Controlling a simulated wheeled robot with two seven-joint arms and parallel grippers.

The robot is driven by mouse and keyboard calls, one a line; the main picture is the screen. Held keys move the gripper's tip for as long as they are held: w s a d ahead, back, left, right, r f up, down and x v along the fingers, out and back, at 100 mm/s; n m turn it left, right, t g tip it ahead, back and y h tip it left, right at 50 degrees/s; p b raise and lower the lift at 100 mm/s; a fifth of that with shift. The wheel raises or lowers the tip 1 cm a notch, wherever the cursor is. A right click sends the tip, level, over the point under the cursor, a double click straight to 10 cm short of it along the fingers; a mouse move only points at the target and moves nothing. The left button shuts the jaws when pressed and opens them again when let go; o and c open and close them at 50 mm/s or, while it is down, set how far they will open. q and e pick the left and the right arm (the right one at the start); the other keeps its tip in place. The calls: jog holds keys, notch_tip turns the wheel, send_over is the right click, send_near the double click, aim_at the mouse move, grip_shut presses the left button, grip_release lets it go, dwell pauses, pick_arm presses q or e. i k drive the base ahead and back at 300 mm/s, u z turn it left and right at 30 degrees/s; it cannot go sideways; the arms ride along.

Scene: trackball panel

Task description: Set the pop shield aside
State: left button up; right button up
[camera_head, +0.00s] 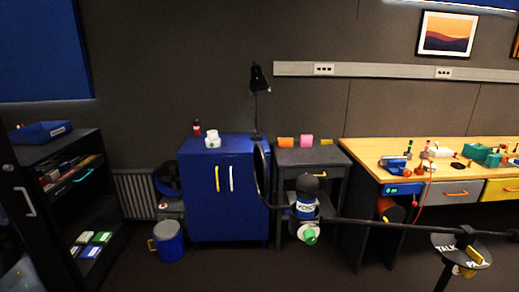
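The pop shield (261,175) is a thin dark disc, seen nearly edge-on. It stands upright just left of a microphone (306,187) with a dark top and a blue and white band. The microphone is at the left end of a long dark boom arm (400,226) that runs in from the right. How the shield is fastened is too small and dark to tell. Neither of my grippers is in view.
A blue cabinet (212,200) and a small grey table (312,157) stand behind. A wooden workbench (370,150) with several small items is at the right. A round stand (447,242) marked TALK is at the lower right. An open black shelf (100,210) is at the left.

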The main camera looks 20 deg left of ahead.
aim_at(261, 168)
jog(key=z, duration=3)
jog(key=k, duration=0.45)
jog(key=u, duration=1.85)
